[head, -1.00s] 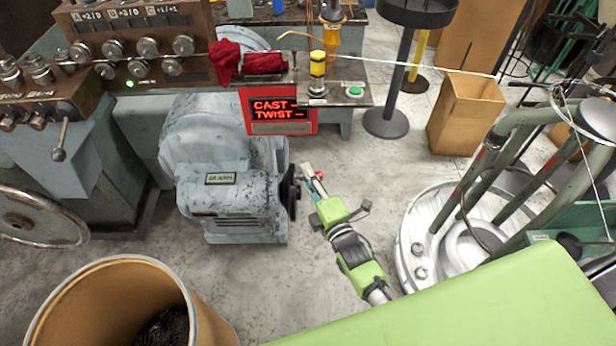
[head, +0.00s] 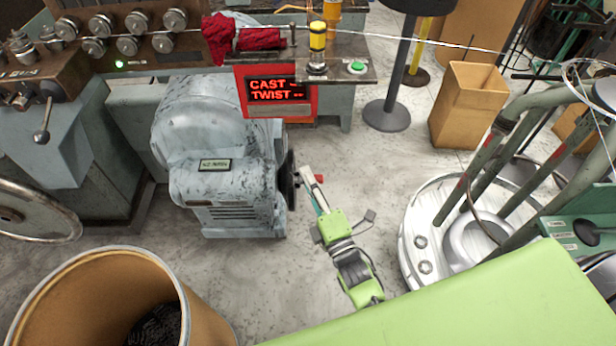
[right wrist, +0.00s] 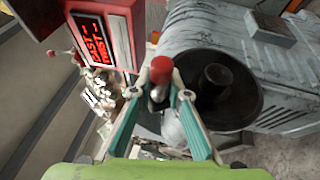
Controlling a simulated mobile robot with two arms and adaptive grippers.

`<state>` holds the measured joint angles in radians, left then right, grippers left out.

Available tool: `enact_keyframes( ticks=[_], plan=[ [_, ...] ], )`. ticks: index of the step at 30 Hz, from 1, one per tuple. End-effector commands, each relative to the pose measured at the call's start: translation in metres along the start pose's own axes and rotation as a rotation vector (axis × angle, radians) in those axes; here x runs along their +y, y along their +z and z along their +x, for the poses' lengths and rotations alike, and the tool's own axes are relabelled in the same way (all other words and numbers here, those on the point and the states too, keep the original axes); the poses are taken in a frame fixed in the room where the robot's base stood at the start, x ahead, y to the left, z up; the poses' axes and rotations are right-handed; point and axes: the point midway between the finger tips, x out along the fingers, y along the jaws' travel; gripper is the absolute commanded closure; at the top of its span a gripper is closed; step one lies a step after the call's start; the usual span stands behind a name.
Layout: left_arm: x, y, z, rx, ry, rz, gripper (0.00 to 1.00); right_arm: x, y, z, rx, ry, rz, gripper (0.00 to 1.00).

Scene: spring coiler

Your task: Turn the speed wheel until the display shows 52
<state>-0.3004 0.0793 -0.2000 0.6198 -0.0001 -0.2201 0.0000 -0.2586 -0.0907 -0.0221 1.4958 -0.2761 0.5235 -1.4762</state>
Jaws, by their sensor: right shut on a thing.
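The speed wheel (head: 286,181) is a dark wheel on the right side of the grey motor housing, seen nearly edge-on in the head view. In the right wrist view the black wheel (right wrist: 237,98) shows its round face and hub. My right gripper (head: 309,177) is beside the wheel, shut on its red-tipped handle (right wrist: 161,70), which shows between the fingers. A small display plate (head: 215,165) sits on the housing, its characters too small to read. A red-framed display (head: 277,92) above shows CAST and TWIST with dashes. My left gripper is not in view.
The grey housing (head: 220,125) stands left of my right arm. A brown drum (head: 190,310) is at the front left. A round metal base with posts (head: 415,245) stands right of the arm. A cardboard box (head: 468,105) is behind. Bare floor lies between.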

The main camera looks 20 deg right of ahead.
Motion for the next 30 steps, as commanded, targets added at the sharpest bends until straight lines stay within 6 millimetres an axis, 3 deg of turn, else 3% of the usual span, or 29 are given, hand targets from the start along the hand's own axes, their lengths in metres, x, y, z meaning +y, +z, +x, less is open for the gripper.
enact_keyframes(
  ticks=[8, 9, 11, 23, 30],
  plan=[
    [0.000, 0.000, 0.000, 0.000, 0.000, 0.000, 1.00, -0.004, -0.001, -0.002, 0.001, -0.011, 0.000, 1.00],
    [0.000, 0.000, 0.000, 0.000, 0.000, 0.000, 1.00, -0.004, -0.001, -0.002, 0.001, -0.011, 0.000, 0.76],
    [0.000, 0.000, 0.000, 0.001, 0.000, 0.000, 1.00, -0.004, -0.001, -0.002, 0.001, -0.010, 0.000, 0.66],
    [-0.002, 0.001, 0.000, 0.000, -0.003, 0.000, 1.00, -0.002, 0.000, -0.006, 0.000, -0.006, 0.000, 0.66],
    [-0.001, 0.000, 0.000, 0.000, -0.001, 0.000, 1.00, -0.003, 0.000, -0.048, -0.001, -0.010, 0.000, 0.66]
  ],
)
